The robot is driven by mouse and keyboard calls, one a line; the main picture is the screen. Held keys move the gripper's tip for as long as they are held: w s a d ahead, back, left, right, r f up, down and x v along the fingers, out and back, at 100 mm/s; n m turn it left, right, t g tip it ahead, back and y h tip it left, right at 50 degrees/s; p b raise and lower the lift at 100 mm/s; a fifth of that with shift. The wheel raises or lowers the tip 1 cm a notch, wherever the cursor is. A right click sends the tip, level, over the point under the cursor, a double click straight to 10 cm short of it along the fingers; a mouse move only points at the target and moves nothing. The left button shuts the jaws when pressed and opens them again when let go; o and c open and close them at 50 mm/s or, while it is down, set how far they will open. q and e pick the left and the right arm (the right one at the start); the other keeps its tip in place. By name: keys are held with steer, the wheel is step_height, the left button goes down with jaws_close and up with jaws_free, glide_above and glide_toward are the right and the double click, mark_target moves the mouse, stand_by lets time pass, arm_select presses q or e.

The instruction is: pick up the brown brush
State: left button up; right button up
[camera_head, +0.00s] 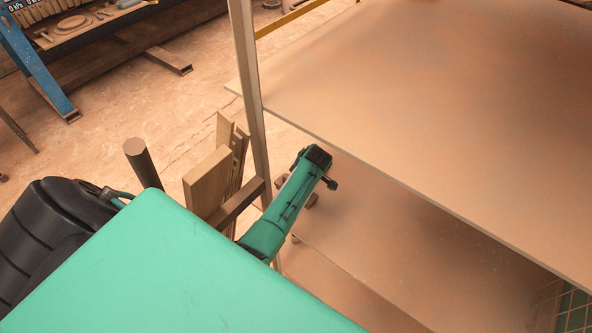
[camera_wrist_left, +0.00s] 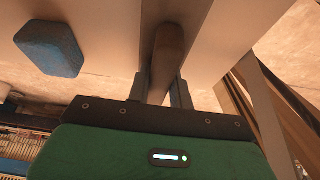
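In the left wrist view, a brown rounded, handle-like thing (camera_wrist_left: 168,48), which looks like the brown brush, runs between the two fingers of my left gripper (camera_wrist_left: 162,88). The fingers stand apart on either side of it; whether they press on it cannot be told. In the head view, my left arm reaches over the lower board with its dark wrist end near the upper board's edge. Small brown parts (camera_head: 312,199) show beside it, perhaps the brush; the arm hides the rest. My right gripper is not in view.
A large upper board (camera_head: 430,110) overhangs the lower board (camera_head: 400,235) on the right. An upright post (camera_head: 248,90) and wooden planks (camera_head: 207,183) stand close left of my arm. A blue block (camera_wrist_left: 50,46) shows in the left wrist view.

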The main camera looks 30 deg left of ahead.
arm_select(q)
jaws_close()
steer(key=shift+r, duration=0.15)
step_height(320, 180, up, 9)
steer(key=b, duration=0.3)
steer(key=shift+r+b, duration=0.3)
steer(key=shift+r, duration=0.3)
